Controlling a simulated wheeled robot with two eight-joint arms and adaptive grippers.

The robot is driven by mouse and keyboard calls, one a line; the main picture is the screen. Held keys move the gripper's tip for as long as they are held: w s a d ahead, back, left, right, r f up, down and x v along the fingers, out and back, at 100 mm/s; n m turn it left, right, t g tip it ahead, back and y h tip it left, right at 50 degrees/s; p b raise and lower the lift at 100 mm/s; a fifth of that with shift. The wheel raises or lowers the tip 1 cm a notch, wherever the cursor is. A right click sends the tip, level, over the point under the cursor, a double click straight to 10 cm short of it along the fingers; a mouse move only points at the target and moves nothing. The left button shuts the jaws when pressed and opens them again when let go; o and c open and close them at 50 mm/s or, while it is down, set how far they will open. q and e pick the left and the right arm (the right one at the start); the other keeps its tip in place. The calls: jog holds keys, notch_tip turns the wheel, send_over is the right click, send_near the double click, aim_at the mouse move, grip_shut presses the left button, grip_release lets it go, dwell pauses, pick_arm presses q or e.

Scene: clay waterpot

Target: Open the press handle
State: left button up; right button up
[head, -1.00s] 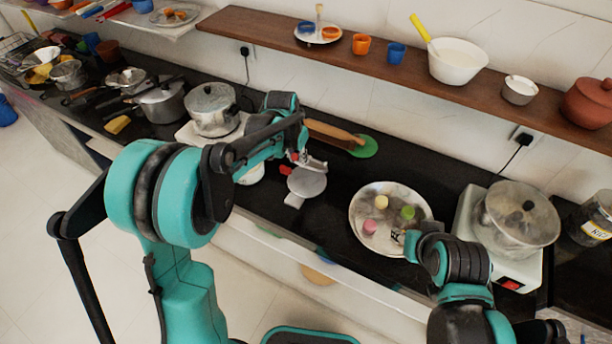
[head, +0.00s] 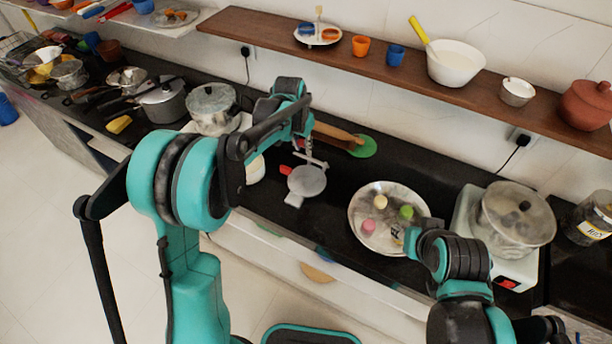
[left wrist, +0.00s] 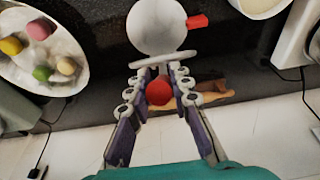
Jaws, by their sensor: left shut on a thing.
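The press is a small pale grey round plate (head: 306,181) on the black counter. A red tab (head: 285,170) sticks out at its side, and a pale crossbar (head: 318,163) lies at its far edge. In the left wrist view the round plate (left wrist: 157,25), the red tab (left wrist: 197,21) and the crossbar (left wrist: 163,59) show ahead of the fingers. My left gripper (left wrist: 159,76) is shut on the handle's red knob (left wrist: 159,92), which sits between its fingers. My right gripper (head: 397,236) is by the plate's front edge, its fingers too small to read.
A metal plate (head: 360,219) with several coloured pieces lies to the right of the press. A wooden rolling pin (head: 338,137) and green disc (head: 362,147) lie behind it. Pots (head: 212,107) stand at left, and a lidded pot (head: 515,215) at right. A wooden shelf (head: 390,75) runs above.

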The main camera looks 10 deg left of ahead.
pick_arm(q)
jog(key=shift+w+d+r, duration=0.15)
jog(key=shift+w+r, duration=0.1)
jog(key=shift+w, duration=0.15)
jog(key=shift+w+d+r+p, duration=0.25)
jog(key=shift+w+r+p, duration=0.1)
jog(key=shift+w, duration=0.4)
jog(key=shift+w+d+r+p, duration=0.25)
jog(key=shift+w+r+p, duration=0.05)
jog(key=shift+w, duration=0.5)
